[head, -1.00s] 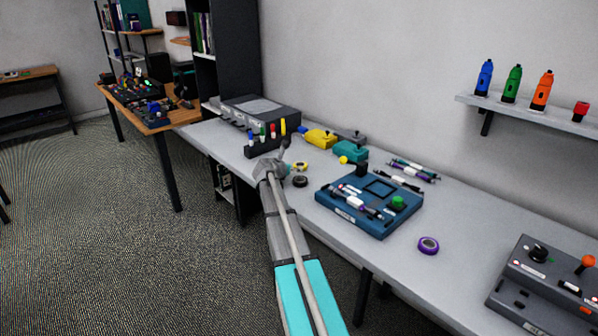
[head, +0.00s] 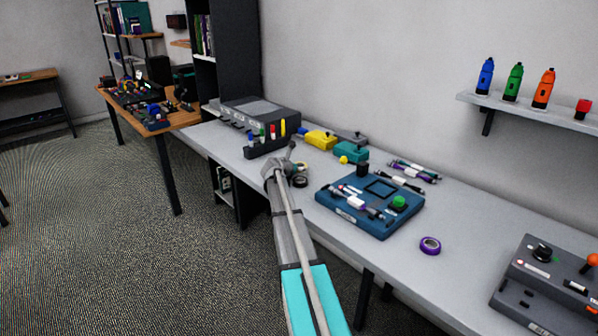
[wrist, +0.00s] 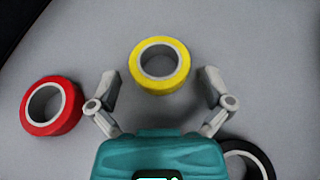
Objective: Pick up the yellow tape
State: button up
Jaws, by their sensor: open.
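The yellow tape (wrist: 160,84) is a ring lying flat on the grey table, at the upper middle of the wrist view. My gripper (wrist: 159,76) is open, with one grey finger on each side of the yellow tape and no contact that I can see. In the head view my gripper's fingers are mostly hidden by my own arm.
A red tape (wrist: 51,105) lies left of the fingers and a black tape (wrist: 247,160) lies at lower right. A blue tray-like device (head: 370,205), a purple tape (head: 430,245) and a grey box (head: 262,112) with several coloured pens stand along the table. The table edge is near.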

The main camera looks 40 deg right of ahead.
jog(key=shift+w+d+f, duration=0.2)
jog(key=shift+w+d, duration=0.05)
jog(key=shift+d, duration=0.25)
jog(key=c, duration=0.9)
jog(key=shift+r, duration=0.2)
notch_tip(320, 180, up, 3)
jog(key=p, duration=0.3)
jog(key=shift+f, duration=0.15)
jog(key=s+a+r+p, duration=0.1)
jog(key=s+r+p, duration=0.2)
jog(key=s, duration=0.1)
jog(key=s+a+r+p, duration=0.2)
jog(key=s+r+p, duration=0.1)
jog(key=s, duration=0.2)
jog(key=s+a+r+p, duration=0.1)
jog(key=s+r+p, duration=0.3)
jog(key=shift+s+a, duration=0.2)
